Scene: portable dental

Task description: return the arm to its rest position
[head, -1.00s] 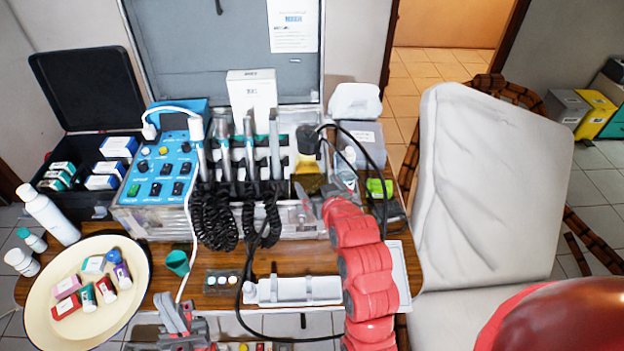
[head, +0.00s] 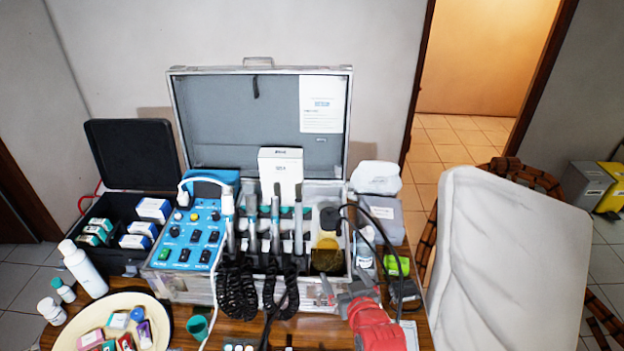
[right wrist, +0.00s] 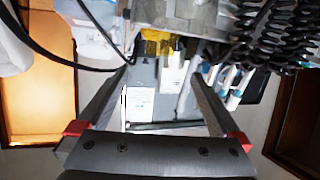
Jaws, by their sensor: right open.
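My right arm comes up from the bottom of the head view, red and grey. Its gripper (head: 338,289) is in front of the dental case's right part, over the front of the table. In the right wrist view the two dark fingers of this gripper (right wrist: 158,78) are spread apart with nothing held between them. The open case's contents show beyond the fingers there. I cannot tell how far the fingertips are from the case. My left arm and gripper are not in view.
The metal dental case (head: 180,292) stands open, with a blue control panel (head: 190,236) and handpieces on coiled black cords. A black box (head: 125,262), a white bottle (head: 84,270) and a cream plate (head: 92,320) are left. A pale chair back (head: 510,260) stands right.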

